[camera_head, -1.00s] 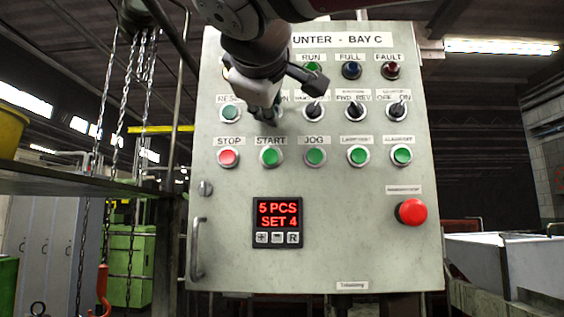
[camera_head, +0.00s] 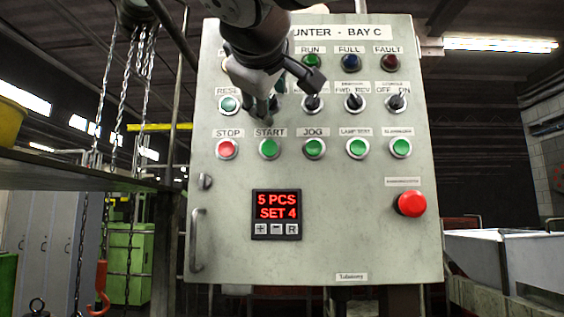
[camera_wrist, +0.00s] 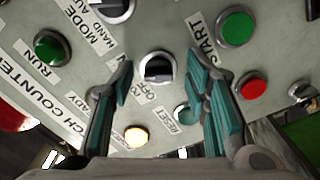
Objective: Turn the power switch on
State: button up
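The power switch (camera_wrist: 158,69) is a black rotary knob in a silver ring on the grey control panel (camera_head: 340,255). Its label beside it in the wrist view is only partly legible. I cannot tell which way the knob is set. My gripper (camera_wrist: 160,74) is open, with one teal-padded finger on each side of the knob in the wrist view. Contact with the knob cannot be made out. In the head view my gripper (camera_head: 262,110) is in front of the panel's upper left, between the reset and mode controls, and hides the switch.
The reset button (camera_head: 229,104), red stop button (camera_head: 227,149) and green start button (camera_head: 269,148) lie close around my gripper. Black selector knobs (camera_head: 312,102) sit to the right. A red emergency button (camera_head: 411,203) is lower right. Chains (camera_head: 140,90) hang at left.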

jog(key=shift+s+r, duration=0.1)
jog(key=s, duration=1.1)
jog(key=shift+s+a, duration=0.2)
jog(key=shift+s, duration=0.2)
jog(key=d+f+m+g+h, duration=0.1)
jog(key=d+f+m+g, duration=0.15)
jog(key=d+f, duration=0.5)
jog(key=d+f+m+g+h, duration=0.15)
jog(key=d+f+g, duration=0.25)
jog(key=f, duration=0.7)
jog(key=d+f+m+g+h, duration=0.1)
jog(key=d+f+g+h, duration=0.15)
jog(key=d+f, duration=0.55)
jog(key=s+d+f+m+g+y, duration=0.1)
jog(key=s+f+m+g+y, duration=0.15)
jog(key=s+f, duration=0.5)
jog(key=s+d+f+m+g+y, duration=0.1)
jog(key=s+f+m+g, duration=0.2)
jog(key=f, duration=0.8)
jog(key=s+d+f+m+g+y, duration=0.1)
jog(key=s+f+g+y, duration=0.15)
jog(key=s+f, duration=0.55)
notch_tip(320, 180, up, 19)
jog(key=w+t+p, duration=0.1)
jog(key=t+p, duration=0.2)
jog(key=p, duration=1.4)
jog(key=shift+w+a+p, duration=0.15)
jog(key=shift+w+p, duration=0.2)
jog(key=shift+p, duration=0.05)
